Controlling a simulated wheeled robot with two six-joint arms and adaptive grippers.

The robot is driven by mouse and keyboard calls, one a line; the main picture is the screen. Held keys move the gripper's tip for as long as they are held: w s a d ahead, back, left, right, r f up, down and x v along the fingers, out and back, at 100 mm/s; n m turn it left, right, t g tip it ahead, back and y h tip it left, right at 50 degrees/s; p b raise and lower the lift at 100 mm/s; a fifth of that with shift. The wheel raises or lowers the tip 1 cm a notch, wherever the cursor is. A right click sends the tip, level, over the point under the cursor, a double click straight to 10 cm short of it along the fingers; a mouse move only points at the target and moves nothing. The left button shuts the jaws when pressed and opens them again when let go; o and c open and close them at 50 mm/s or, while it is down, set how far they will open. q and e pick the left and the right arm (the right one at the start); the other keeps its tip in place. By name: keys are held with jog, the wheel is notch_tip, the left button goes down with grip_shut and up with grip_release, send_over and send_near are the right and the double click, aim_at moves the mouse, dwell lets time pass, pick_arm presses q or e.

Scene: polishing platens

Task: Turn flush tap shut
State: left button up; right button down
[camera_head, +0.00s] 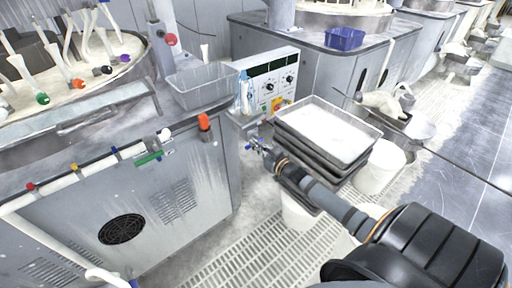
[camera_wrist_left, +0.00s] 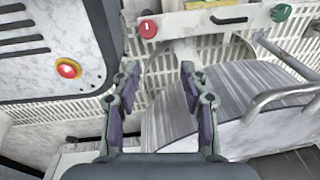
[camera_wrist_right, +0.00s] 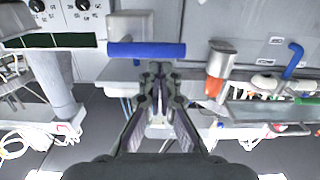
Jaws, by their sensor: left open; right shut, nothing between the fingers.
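A blue bar-shaped handle (camera_wrist_right: 147,50) on a grey block, which looks like the flush tap, lies across the right wrist view just beyond my right fingertips. My right gripper (camera_wrist_right: 157,68) is shut and empty, its tips close below the bar; I cannot tell whether they touch it. In the head view my right gripper (camera_head: 258,146) reaches in beside the machine corner, left of the stacked trays, and hides most of what is in front of it. My left gripper (camera_wrist_left: 160,74) is open and empty in the left wrist view, outside the head view.
An orange nozzle (camera_head: 204,122) and green-handled valve (camera_head: 149,158) are at left. A red button (camera_wrist_left: 68,69) is near my left gripper.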

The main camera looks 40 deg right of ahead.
jog(key=shift+a+f+n+p, duration=0.15)
jog(key=shift+f+n+p, duration=0.2)
jog(key=shift+n, duration=0.45)
notch_tip(320, 180, down, 6)
jog(key=d+n+p, duration=0.1)
jog(key=d+n, duration=0.1)
jog(key=n, duration=1.2)
jog(key=shift+n+t+h, duration=0.3)
jog(key=shift+d, duration=0.25)
dwell(0.4)
jog(key=s, duration=1.2)
jog(key=shift+d, duration=0.15)
